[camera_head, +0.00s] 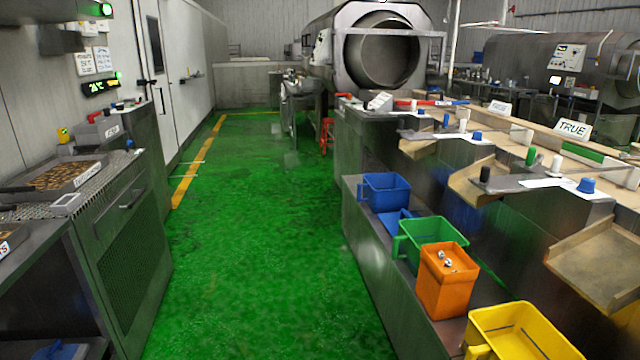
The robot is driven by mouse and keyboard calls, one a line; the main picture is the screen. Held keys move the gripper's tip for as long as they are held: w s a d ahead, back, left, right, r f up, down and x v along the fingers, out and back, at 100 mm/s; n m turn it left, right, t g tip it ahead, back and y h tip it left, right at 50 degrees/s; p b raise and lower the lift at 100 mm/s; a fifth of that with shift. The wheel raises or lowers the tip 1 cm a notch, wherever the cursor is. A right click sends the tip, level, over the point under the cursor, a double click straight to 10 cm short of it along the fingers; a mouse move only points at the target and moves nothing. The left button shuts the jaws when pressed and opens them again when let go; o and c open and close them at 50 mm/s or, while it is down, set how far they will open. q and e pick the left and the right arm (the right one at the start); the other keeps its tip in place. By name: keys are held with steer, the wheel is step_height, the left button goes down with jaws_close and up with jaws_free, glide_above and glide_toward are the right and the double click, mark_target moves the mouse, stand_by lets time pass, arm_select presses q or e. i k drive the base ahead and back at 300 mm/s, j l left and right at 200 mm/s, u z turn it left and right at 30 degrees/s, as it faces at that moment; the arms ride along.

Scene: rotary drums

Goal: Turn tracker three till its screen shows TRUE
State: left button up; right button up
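Two small white signs or screens stand on the long counter at the right. The nearer one (572,129) reads TRUE. The farther one (499,107) has text too small to read surely. A further white tilted piece (379,101) stands at the counter's far end; I cannot read it. I cannot tell which of these, if any, is tracker three. Neither of my grippers is in view.
A blue bin (385,192), green bin (428,232), orange bin (446,283) and yellow bin (522,335) stand on a low ledge at right. A metal cabinet (125,225) stands left. The green floor (255,240) between is clear. A large drum (383,55) stands beyond.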

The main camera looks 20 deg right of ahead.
mark_target(587, 185)
steer(key=i+z, duration=0.15)
steer(key=i, duration=0.65)
steer(key=i+z, duration=0.2)
steer(key=i, duration=0.55)
steer(key=i+j+z, duration=0.15)
steer(key=i, duration=0.65)
steer(key=i+u, duration=0.2)
steer(key=u, duration=0.25)
steer(key=i+l+u, duration=0.1)
steer(key=u, duration=6.85)
steer(key=k+j, duration=0.05)
